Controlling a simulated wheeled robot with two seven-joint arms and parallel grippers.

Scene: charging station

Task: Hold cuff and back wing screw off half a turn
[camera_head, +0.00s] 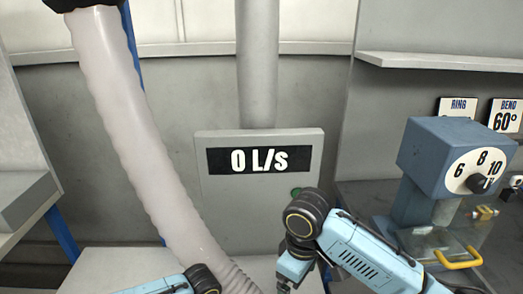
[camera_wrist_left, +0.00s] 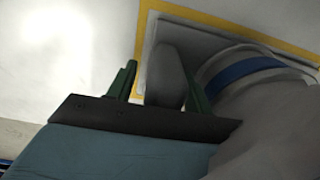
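In the left wrist view, my left gripper (camera_wrist_left: 160,88) has its two green fingers apart, one on each side of an upright grey tab (camera_wrist_left: 166,75), possibly the wing screw. A gap shows at the left finger; I cannot tell whether the right finger touches the tab. Beside it on the right is a thick grey round piece with a blue band (camera_wrist_left: 243,68), probably the cuff. In the head view, a pale ribbed hose (camera_head: 135,130) runs down to the bottom edge.
A yellow-edged grey plate (camera_wrist_left: 215,22) lies behind the tab. A grey panel (camera_head: 215,188) reads 0 L/s and has a green button (camera_head: 296,192). A blue dial device (camera_head: 425,150) stands on the right bench, below a shelf (camera_head: 440,62).

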